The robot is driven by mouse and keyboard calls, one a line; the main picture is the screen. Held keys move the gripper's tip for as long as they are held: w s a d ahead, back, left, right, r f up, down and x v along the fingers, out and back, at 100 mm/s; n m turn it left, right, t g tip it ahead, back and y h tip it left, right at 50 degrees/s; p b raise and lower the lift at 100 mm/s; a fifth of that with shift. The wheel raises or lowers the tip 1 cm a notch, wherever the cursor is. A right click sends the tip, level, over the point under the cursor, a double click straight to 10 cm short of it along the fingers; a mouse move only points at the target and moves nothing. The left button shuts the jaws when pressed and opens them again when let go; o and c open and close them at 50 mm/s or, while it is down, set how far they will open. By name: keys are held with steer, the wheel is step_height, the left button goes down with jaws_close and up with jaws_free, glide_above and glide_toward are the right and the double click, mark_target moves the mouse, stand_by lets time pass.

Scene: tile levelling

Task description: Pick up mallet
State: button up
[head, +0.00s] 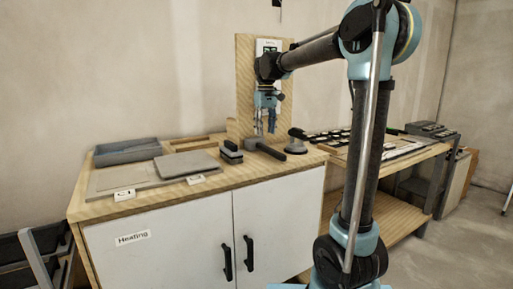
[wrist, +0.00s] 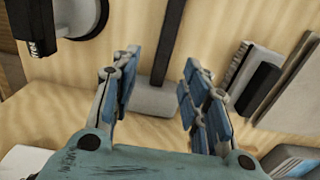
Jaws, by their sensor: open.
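The mallet (head: 271,151) lies on the wooden top of the cabinet in the head view, its dark handle reaching toward the front right. In the wrist view its dark handle (wrist: 169,40) and grey head (wrist: 156,98) show between my fingers. My gripper (head: 265,130) is above the mallet, pointing down, open and empty. In the wrist view my gripper (wrist: 157,72) has its two blue fingers apart, one on each side of the mallet. The fingers do not visibly touch it.
A black suction-cup tool (head: 297,142) stands right of the mallet, and a dark block-like tool (head: 230,153) left. A grey slab (head: 186,163) and a grey tray (head: 127,151) are farther left. A wooden upright panel (head: 245,75) rises behind my gripper.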

mark_target(265, 146)
steer(key=shift+s+f, duration=0.2)
steer(key=shift+f, duration=3.9)
steer(key=shift+c, duration=0.6)
jaws_close()
